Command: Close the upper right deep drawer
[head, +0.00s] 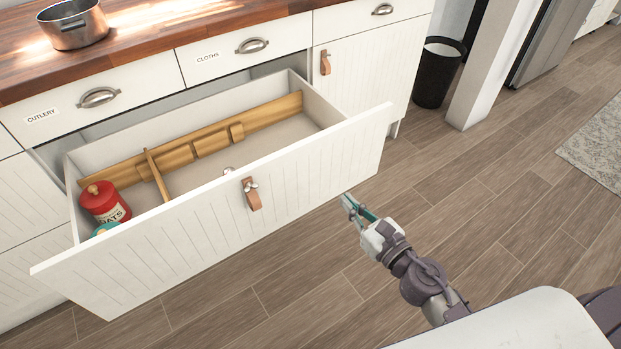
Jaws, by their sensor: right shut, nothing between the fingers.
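The deep drawer (215,225) is pulled far out below the cutlery and cloths drawers. Its white grooved front carries a leather pull (252,195) with a metal fitting. Inside are wooden dividers (190,150), a red oats tin (104,203) at the left end and a teal thing (104,229) partly hidden behind the front. My right gripper (348,203) is shut and empty, in front of the drawer front and to the right of the pull, apart from the pull. Whether it touches the front cannot be told. My left gripper does not show.
A wooden worktop (165,35) with a steel pot (72,24) lies above the drawers. A black bin (437,72) and a white post (492,65) stand to the right. The wooden floor (470,200) in front is clear, with a rug (600,148) at the right edge.

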